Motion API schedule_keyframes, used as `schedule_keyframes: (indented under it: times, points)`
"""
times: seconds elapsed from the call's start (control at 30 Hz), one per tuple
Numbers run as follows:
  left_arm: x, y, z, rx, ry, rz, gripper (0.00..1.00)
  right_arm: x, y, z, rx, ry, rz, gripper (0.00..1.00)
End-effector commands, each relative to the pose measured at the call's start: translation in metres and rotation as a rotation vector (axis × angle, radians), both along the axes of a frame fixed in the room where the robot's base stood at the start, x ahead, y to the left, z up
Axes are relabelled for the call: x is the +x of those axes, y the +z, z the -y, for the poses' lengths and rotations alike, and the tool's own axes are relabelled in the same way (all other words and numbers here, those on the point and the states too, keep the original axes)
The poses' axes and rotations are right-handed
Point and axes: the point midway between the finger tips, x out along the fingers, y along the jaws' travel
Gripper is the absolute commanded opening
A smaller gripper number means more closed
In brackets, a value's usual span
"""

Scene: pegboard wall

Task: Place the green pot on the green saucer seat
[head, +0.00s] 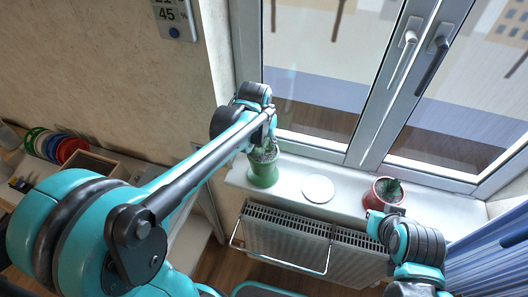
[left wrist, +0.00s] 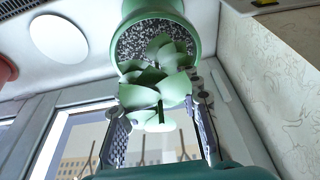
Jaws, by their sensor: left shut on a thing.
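The green pot (head: 263,174) is at the left end of the white windowsill, with a grey-green leafy plant in it. In the left wrist view, the pot (left wrist: 198,35) shows dark speckled soil and the plant (left wrist: 158,85). My left gripper (head: 268,143) is at the top of the pot. No separate green saucer seat can be made out; the pot's underside is hidden. My right gripper (head: 374,222) is in front of the red pot; its fingers are unclear.
A white round disc (head: 318,188) lies on the sill (head: 345,196), right of the green pot. A red pot (head: 385,196) with a plant stands farther right. The window (head: 330,120) is close behind, a radiator (head: 285,240) below, and a blue curtain (head: 490,255) at the right.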

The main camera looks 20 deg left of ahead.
Motion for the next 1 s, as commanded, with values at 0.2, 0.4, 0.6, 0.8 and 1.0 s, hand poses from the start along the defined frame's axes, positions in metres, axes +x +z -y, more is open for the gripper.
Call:
schedule_keyframes:
  times: [0.2,0.4,0.6,0.8,1.0]
  points:
    - [0.002,-0.019,0.000,0.000,0.000,0.000,0.00,0.000,-0.007,0.000,0.000,0.000,0.000,0.00]
    - [0.002,-0.042,0.000,0.000,0.000,0.001,0.00,0.000,-0.015,0.000,0.000,0.000,0.000,0.00]
    - [0.002,-0.040,0.000,0.000,0.000,0.000,0.00,0.000,-0.014,0.000,0.000,0.000,0.000,0.00]
    - [0.001,-0.044,0.000,0.000,0.000,0.000,0.44,0.000,-0.016,0.000,0.000,0.000,0.000,0.00]
    - [0.001,-0.044,0.000,0.000,0.000,0.000,0.54,0.000,-0.016,0.000,0.000,0.000,0.000,0.00]
